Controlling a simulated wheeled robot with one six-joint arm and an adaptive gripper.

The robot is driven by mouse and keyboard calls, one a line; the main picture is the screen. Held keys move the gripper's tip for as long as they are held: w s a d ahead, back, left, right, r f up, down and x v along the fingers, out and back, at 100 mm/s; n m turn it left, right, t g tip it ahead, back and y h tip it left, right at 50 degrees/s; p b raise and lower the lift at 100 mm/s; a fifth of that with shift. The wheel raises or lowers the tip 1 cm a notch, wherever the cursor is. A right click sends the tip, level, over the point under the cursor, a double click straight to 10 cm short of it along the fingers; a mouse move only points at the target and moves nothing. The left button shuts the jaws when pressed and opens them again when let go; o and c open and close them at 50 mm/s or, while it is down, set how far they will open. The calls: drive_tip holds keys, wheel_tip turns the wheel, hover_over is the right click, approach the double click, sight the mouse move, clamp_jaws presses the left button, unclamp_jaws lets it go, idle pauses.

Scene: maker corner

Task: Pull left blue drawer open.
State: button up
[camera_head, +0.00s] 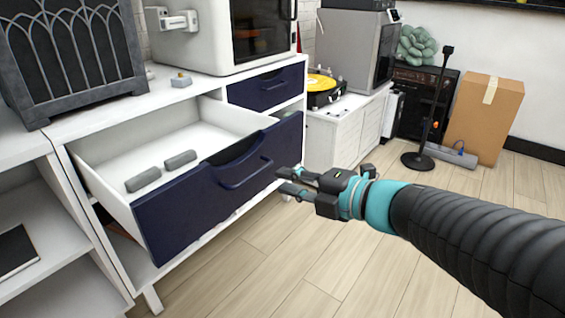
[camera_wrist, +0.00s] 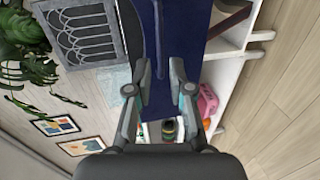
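The left blue drawer (camera_head: 200,205) is pulled well out of the white cabinet, and its white interior shows in the head view. Two grey blocks lie inside it. Its dark blue front has a bar handle (camera_head: 243,178), and the front also shows in the wrist view (camera_wrist: 190,35). My gripper (camera_head: 281,180) is in front of the drawer front, near the handle's right end. Its two fingers are spread apart in the wrist view (camera_wrist: 159,72), with nothing visibly clamped between them. Contact with the handle cannot be told.
A second blue drawer (camera_head: 267,88) at the right is shut. A white machine (camera_head: 215,35) and a grey arched panel (camera_head: 75,55) stand on top. A turntable (camera_head: 322,88) sits on a white cabinet behind. A cardboard box (camera_head: 484,120) stands at the right. The wooden floor in front is clear.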

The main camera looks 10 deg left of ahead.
drive_tip(key=shift+v, duration=1.5)
